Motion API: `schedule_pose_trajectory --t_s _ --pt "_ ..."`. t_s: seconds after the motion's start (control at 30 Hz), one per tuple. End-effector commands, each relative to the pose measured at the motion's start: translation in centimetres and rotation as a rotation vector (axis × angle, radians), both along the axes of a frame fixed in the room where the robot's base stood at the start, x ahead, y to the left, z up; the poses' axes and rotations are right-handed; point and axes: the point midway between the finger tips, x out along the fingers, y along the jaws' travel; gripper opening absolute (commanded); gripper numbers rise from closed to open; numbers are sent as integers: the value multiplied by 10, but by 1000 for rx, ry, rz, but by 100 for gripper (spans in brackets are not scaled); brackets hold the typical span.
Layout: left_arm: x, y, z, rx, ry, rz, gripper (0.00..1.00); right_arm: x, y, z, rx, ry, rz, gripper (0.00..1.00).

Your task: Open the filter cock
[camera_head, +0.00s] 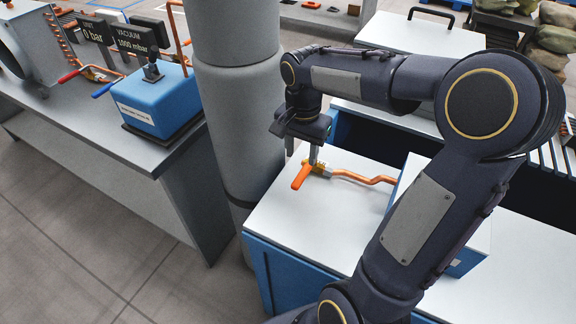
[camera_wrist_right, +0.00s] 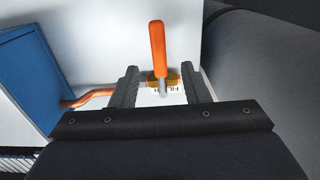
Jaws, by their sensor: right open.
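The filter cock is a brass valve with an orange lever handle (camera_head: 302,176) on a copper pipe (camera_head: 365,178) above the white top of a blue cabinet. The handle (camera_wrist_right: 157,48) also shows in the right wrist view, pointing away from my gripper, with the brass body (camera_wrist_right: 173,80) at its near end and a partly hidden label below. My right gripper (camera_head: 314,158) is over the valve in the head view. In the wrist view my right gripper (camera_wrist_right: 163,84) is open, one finger on each side of the valve and the handle's base. Contact cannot be told. My left gripper is not in view.
A grey column (camera_head: 236,110) stands just left of the cabinet (camera_head: 300,240). A blue raised panel (camera_wrist_right: 32,72) lies left of the valve in the wrist view. A grey bench (camera_head: 100,130) at the left carries a blue vacuum pump (camera_head: 160,98) and gauge displays (camera_head: 133,38).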

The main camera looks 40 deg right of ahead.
Motion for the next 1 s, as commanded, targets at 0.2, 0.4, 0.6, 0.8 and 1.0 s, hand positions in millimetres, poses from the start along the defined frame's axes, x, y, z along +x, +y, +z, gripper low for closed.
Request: schedule_pose_trajectory --t_s 0.2,0.4,0.6,0.8,1.0 --pt "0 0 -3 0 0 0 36 -1 0 -36 2 5 1 42" --pt "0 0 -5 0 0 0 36 -1 0 -61 1 2 2 42" --pt "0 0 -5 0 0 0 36 -1 0 -70 2 -1 2 42" --pt "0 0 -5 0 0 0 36 -1 1 -69 2 -1 2 40" --pt "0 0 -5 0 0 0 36 -1 1 -69 2 -1 3 14"
